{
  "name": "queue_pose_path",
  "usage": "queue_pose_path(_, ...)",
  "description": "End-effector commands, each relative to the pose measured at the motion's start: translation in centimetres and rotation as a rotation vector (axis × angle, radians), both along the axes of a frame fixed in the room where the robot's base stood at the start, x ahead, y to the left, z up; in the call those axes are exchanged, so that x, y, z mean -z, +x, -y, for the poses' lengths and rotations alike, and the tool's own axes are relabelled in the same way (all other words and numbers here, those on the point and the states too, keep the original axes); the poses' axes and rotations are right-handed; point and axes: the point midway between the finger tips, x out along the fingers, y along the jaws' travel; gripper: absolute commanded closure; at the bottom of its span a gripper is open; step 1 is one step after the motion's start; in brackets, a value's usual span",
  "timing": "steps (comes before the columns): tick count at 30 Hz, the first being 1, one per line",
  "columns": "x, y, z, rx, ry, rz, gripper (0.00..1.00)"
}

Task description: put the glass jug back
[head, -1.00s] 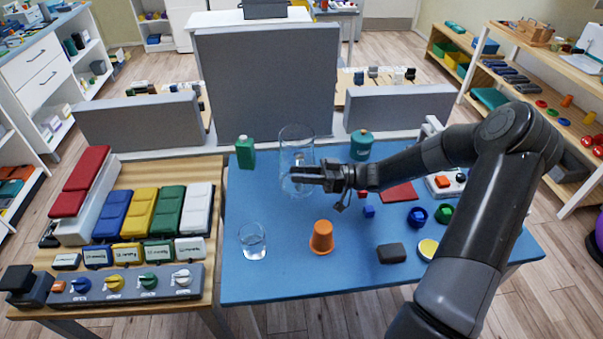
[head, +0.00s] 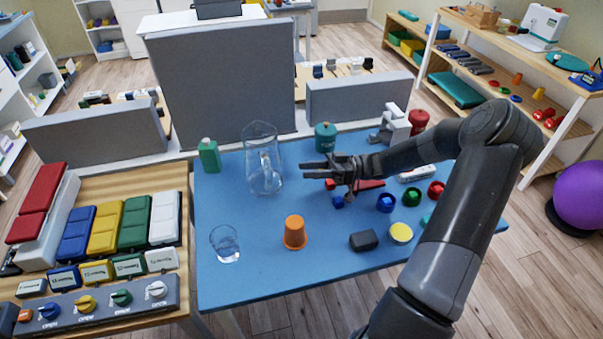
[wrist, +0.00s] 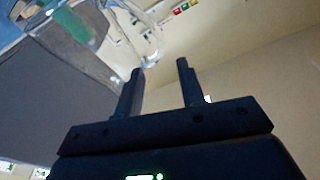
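A glass tumbler (head: 225,244) and an orange cup (head: 295,232) stand in front of the jug. A green bottle (head: 209,156) is left of it, a teal canister (head: 325,137) behind right. Small coloured items lie below and right of my gripper. A grey panel (head: 222,85) rises behind.

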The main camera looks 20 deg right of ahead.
Motion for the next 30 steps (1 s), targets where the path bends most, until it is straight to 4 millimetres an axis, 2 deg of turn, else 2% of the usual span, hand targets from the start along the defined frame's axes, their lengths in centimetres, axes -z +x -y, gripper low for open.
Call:
queue_pose_path(5, -0.5, -1.0, -1.4, -0.061, -0.096, -0.074, 0.64)
queue_pose_path(12, -1.8, -4.6, -5.2, -0.177, -0.440, -0.325, 0.64)
queue_pose_path(17, -3.0, -7.2, -6.7, -0.174, -0.683, -0.475, 0.64)
queue_pose_path(23, -5.0, -10.5, -7.5, -0.078, -0.961, -0.619, 0.64)
queue_pose_path(30, -8.0, -14.2, -7.6, 0.155, -1.218, -0.728, 0.64)
